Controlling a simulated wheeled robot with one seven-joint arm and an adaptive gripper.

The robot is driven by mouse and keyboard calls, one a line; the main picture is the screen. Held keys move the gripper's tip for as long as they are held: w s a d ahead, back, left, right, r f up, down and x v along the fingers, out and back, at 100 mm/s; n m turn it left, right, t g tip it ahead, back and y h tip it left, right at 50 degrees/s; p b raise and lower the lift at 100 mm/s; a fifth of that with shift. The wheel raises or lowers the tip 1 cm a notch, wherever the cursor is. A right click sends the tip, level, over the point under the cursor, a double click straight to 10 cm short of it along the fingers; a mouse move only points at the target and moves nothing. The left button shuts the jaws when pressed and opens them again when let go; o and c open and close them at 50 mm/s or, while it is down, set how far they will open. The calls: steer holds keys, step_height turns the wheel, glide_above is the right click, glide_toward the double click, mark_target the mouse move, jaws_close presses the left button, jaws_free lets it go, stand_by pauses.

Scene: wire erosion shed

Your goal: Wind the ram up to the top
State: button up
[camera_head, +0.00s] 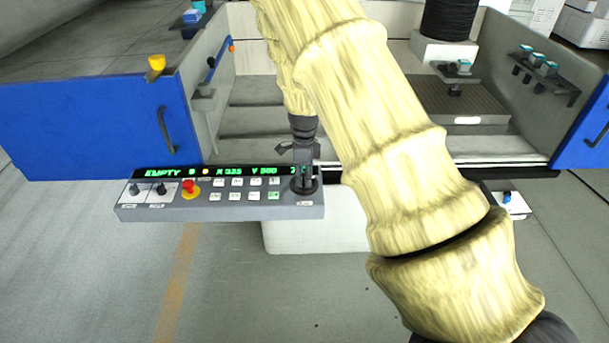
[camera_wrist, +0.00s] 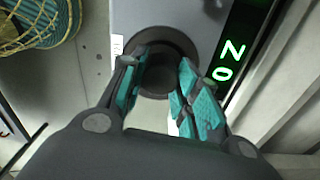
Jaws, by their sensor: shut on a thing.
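A dark round knob (camera_head: 304,187) stands at the right end of the grey control panel (camera_head: 230,211). My gripper (camera_head: 304,164) reaches down onto it from above. In the wrist view the teal-padded fingers of my gripper (camera_wrist: 162,68) lie on either side of the dark knob (camera_wrist: 165,42) and are shut on it.
A red stop button (camera_head: 190,187) and white keys sit on the panel left of the knob. Blue doors (camera_head: 95,127) flank the machine's open work area. Floor in front is clear.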

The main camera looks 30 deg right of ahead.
steer(key=n, duration=0.6)
steer(key=shift+p, duration=0.3)
steer(key=n, duration=1.7)
steer(key=shift+n, duration=0.3)
steer(key=n+p, duration=0.1)
steer(key=n, duration=0.5)
steer(key=n+p, duration=0.1)
steer(key=n, duration=0.4)
steer(key=shift+d+r+n, duration=0.1)
steer(key=shift+n, duration=0.3)
steer(key=n+p, duration=0.1)
steer(key=n, duration=0.4)
steer(key=shift+n, duration=0.3)
steer(key=n+p, duration=0.1)
steer(key=n, duration=0.4)
steer(key=shift+n, duration=0.3)
